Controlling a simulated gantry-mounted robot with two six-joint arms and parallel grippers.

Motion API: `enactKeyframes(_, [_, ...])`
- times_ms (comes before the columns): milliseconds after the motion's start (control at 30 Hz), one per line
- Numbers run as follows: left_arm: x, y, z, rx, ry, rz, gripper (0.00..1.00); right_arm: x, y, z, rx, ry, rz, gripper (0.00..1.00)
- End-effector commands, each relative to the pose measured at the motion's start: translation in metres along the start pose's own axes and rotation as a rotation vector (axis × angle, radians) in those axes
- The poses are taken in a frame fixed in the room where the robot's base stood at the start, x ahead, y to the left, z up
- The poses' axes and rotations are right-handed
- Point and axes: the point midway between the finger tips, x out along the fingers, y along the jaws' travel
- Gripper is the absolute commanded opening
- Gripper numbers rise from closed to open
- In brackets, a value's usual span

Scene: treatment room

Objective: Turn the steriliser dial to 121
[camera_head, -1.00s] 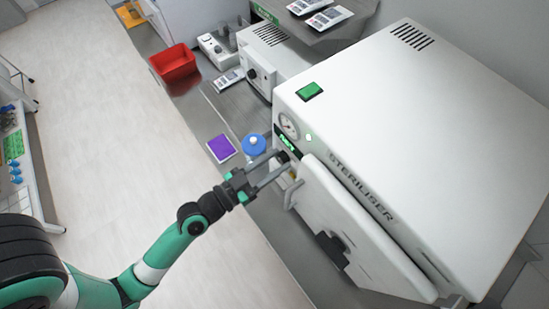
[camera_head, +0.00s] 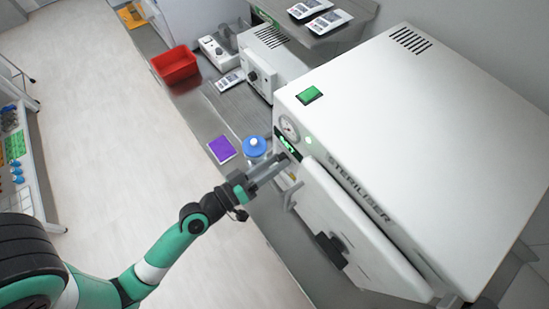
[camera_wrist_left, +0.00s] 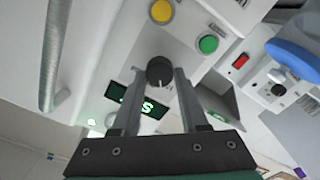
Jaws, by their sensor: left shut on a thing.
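The white steriliser (camera_head: 420,130) stands at the right in the head view. Its dial (camera_wrist_left: 160,71) is a round black knob with a pale mark on its lower rim, seen in the left wrist view. My left gripper (camera_wrist_left: 161,76) is shut on the dial, one finger on each side. In the head view the left gripper (camera_head: 288,160) reaches the steriliser's front, and its fingers hide the dial. A dark display (camera_wrist_left: 140,103) with green characters sits beside the knob, partly hidden by a finger; its value cannot be read. My right gripper is not in view.
The steriliser's door (camera_head: 360,240) with its handle is just below the gripper. A yellow button (camera_wrist_left: 161,11) and a green button (camera_wrist_left: 208,44) are near the dial. A blue-lidded jar (camera_head: 254,147) and a purple pad (camera_head: 222,149) stand on the counter close by.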

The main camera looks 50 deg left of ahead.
Motion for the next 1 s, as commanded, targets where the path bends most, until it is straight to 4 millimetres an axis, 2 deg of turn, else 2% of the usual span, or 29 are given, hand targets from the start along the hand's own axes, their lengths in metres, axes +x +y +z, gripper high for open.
enactKeyframes(400, [0.0000, -0.0005, -0.0005, -0.212, 0.001, 0.000, 0.00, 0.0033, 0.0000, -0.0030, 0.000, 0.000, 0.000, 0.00])
enactKeyframes(967, [0.0000, -0.0007, -0.0003, -0.243, 0.001, 0.001, 0.00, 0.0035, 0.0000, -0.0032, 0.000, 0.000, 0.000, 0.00])
enactKeyframes(1000, [0.0000, -0.0007, -0.0003, -0.243, 0.001, 0.001, 0.51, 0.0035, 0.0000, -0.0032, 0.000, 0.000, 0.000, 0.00])
